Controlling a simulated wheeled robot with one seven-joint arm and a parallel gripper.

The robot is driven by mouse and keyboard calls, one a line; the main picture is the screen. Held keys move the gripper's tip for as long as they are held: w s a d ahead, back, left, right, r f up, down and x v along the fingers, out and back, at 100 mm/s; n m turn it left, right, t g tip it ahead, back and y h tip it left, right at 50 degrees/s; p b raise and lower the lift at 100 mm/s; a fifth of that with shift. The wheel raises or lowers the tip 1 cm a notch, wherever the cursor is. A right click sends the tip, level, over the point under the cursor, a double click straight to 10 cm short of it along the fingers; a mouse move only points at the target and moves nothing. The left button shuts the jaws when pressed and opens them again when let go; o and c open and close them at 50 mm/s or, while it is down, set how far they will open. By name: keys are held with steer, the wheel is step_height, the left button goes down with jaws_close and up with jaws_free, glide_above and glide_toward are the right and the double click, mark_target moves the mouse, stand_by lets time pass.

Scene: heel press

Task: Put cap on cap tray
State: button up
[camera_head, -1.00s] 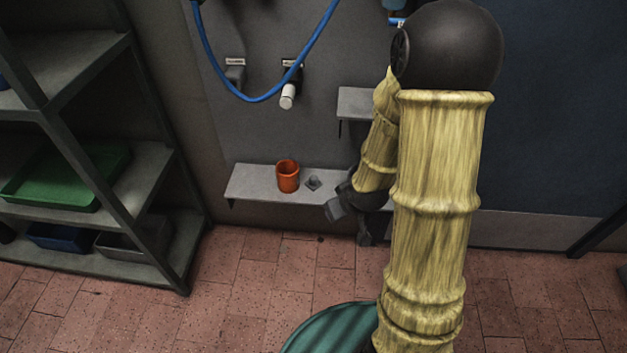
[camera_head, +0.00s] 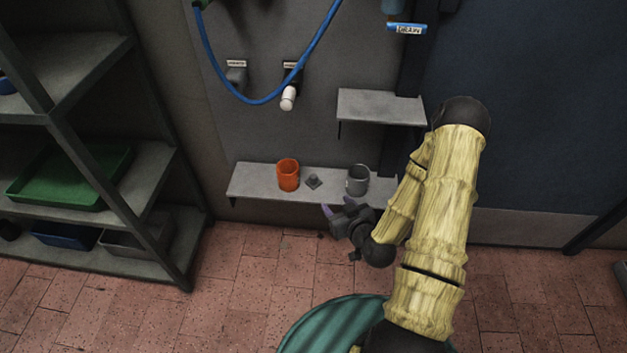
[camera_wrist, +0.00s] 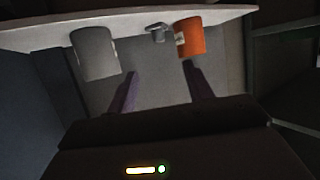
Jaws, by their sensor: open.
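A small grey piece with a raised knob (camera_head: 313,181) lies on the long lower wall shelf (camera_head: 248,183), between an orange cup and a grey cup. A white-ended fitting (camera_head: 288,97) sits on the wall above. I cannot tell for sure which piece is the cap. A small upper shelf (camera_head: 378,106) is bare; no tray is clearly marked as the cap tray. My gripper (camera_head: 338,206) is open and empty, in front of the lower shelf. In the wrist view, its purple fingers (camera_wrist: 163,88) are apart, with the knobbed piece (camera_wrist: 157,33) beyond the gap between them.
The orange cup (camera_head: 288,175) and grey cup (camera_head: 357,180) stand on the lower shelf, either side of the small piece. A blue hose (camera_head: 262,101) loops down the wall. A rack with a green tray (camera_head: 72,176) stands at left. The tiled floor in front is mostly clear.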

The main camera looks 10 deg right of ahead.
mark_target(315, 180)
steer(key=shift+w, duration=0.1)
steer(key=b+x, duration=0.3)
steer(key=b, duration=0.3)
steer(key=shift+w+d+f, duration=0.1)
steer(key=shift+w+f, duration=0.15)
steer(key=shift+w, duration=0.15)
steer(key=shift+w+b, duration=0.15)
steer(key=shift+b, duration=0.6)
steer(key=b, duration=0.5)
steer(key=shift+w+a+f+b, duration=0.3)
steer(key=shift+f, duration=0.05)
steer(key=b+x, duration=0.2)
steer(key=x, duration=0.5)
steer(key=shift+r, duration=0.15)
steer(key=shift+w, duration=0.15)
steer(key=b+x, duration=0.3)
steer(key=x, duration=0.2)
steer(key=shift+d, duration=0.15)
